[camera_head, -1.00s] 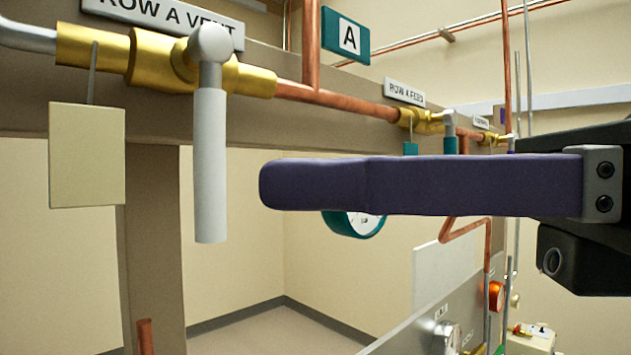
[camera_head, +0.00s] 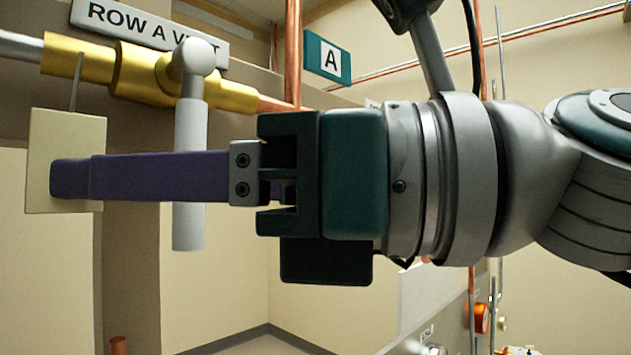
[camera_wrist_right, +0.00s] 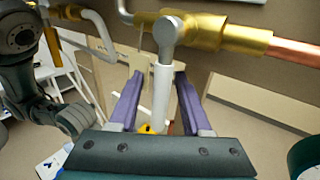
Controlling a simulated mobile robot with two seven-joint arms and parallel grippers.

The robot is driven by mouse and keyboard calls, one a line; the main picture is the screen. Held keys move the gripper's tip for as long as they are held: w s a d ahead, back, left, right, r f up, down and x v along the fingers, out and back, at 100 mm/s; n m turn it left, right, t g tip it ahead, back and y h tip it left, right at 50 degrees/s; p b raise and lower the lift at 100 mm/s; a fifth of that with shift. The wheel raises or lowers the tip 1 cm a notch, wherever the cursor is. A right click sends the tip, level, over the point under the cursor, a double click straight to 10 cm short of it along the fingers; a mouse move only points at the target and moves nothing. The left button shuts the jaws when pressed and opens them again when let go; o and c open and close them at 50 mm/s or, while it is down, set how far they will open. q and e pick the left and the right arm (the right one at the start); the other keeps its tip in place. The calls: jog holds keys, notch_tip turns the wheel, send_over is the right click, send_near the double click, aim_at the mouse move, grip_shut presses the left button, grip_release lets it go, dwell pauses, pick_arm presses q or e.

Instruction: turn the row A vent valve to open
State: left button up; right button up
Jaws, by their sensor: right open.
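The row A vent valve (camera_head: 148,74) is a brass body on a pipe in the upper left of the head view, under the ROW A VENT sign (camera_head: 150,30). Its pale grey lever handle (camera_head: 188,228) hangs straight down, across the pipe's line. My right gripper (camera_wrist_right: 159,82) is open, with one purple finger on each side of the handle in the right wrist view. Contact with the handle is not clear. In the head view my right gripper (camera_head: 70,179) reaches in from the right, and its near finger hides the handle's middle. My left gripper is not visible.
A blank cream tag (camera_head: 50,150) hangs from the pipe left of the handle, behind the near fingertip. A copper pipe (camera_head: 292,55) rises right of the valve, near a teal A sign (camera_head: 328,59). Brown framing (camera_head: 130,260) stands behind.

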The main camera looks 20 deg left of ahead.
jog(key=shift+c, duration=0.3)
grip_shut()
dwell(1.0)
